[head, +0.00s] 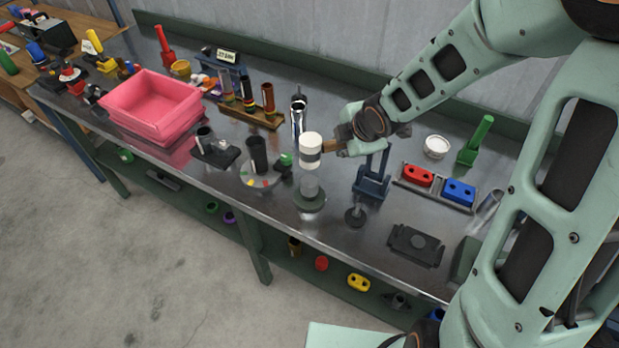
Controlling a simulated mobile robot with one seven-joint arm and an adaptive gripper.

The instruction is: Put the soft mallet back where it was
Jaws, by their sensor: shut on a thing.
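The soft mallet (311,143) has a white head with a dark band and a short stretch of brown handle showing. My gripper (342,146) is shut on the handle, to the right of the head. The head is upright, above or in front of a grey cylinder on a round green base (310,200); I cannot tell whether they touch. A dark blue stand (372,184) is just right of and below my gripper. My gripper's fingertips are partly hidden by the handle and small in view.
A shiny metal tube (298,116) stands close behind the mallet. A dial plate with a black cylinder (257,155) is at left. A tray with red (418,175) and blue (459,191) parts and a black plate (415,245) are at right. A pink bin (150,104) is far left.

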